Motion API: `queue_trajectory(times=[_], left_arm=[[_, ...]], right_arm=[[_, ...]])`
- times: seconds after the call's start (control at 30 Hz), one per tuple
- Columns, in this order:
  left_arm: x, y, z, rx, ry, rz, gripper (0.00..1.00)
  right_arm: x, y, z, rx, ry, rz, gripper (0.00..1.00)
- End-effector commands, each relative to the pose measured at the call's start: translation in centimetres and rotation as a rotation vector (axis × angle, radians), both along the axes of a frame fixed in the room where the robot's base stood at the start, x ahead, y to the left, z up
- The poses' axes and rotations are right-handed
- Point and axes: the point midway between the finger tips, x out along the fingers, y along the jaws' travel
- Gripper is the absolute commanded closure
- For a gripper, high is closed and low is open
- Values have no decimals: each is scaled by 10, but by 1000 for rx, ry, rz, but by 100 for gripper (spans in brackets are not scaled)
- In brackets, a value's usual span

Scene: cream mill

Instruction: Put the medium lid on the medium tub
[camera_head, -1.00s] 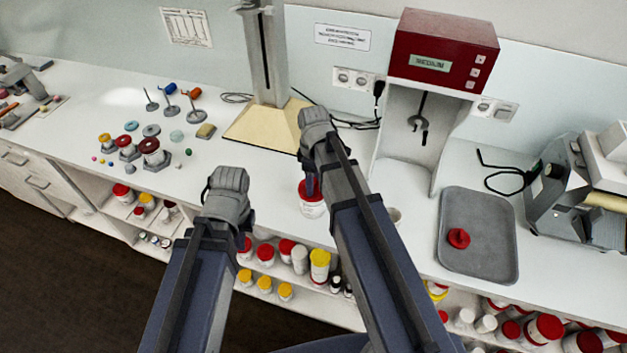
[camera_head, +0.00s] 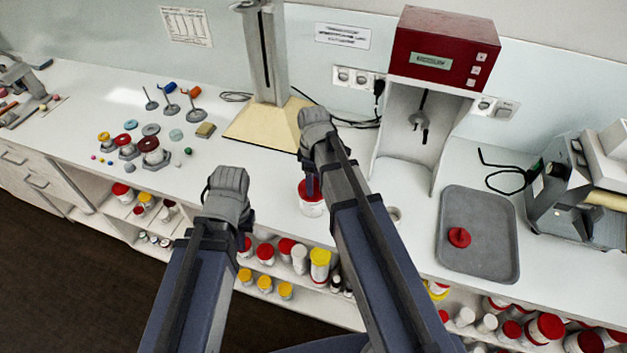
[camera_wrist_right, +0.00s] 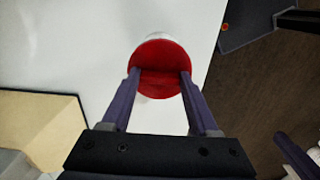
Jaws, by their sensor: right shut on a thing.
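A red lid (camera_head: 308,190) sits at the top of a white tub (camera_head: 311,209) on the bench; it looks like the medium pair. My right gripper (camera_wrist_right: 160,75) is shut on the lid (camera_wrist_right: 160,55), with one finger on each side. In the right wrist view a little of the white tub (camera_wrist_right: 156,37) shows past the lid's edge. I cannot tell whether the lid is fully seated. My left gripper (camera_head: 229,190) hangs over the bench's front edge, away from the tub; its fingers are hidden.
A grey tray (camera_head: 478,205) at the right holds a small red piece (camera_head: 459,237). A red-topped machine (camera_head: 440,50) and a column on a beige base (camera_head: 250,125) stand behind. Shelves of tubs lie below the bench.

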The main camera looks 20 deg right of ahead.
Motion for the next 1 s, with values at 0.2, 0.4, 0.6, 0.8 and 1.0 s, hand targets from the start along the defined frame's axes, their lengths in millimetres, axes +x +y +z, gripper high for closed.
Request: queue_trajectory(times=[0.2, 0.4, 0.6, 0.8, 1.0], left_arm=[[0, 0, -1, 0, 0, 0, 100], [0, 0, -1, 0, 0, 0, 100], [0, 0, -1, 0, 0, 0, 100], [0, 0, -1, 0, 0, 0, 100], [0, 0, -1, 0, 0, 0, 100]], right_arm=[[0, 0, -1, 0, 0, 0, 91], [0, 0, -1, 0, 0, 0, 36], [0, 0, -1, 0, 0, 0, 13], [0, 0, -1, 0, 0, 0, 4], [0, 0, -1, 0, 0, 0, 0]])
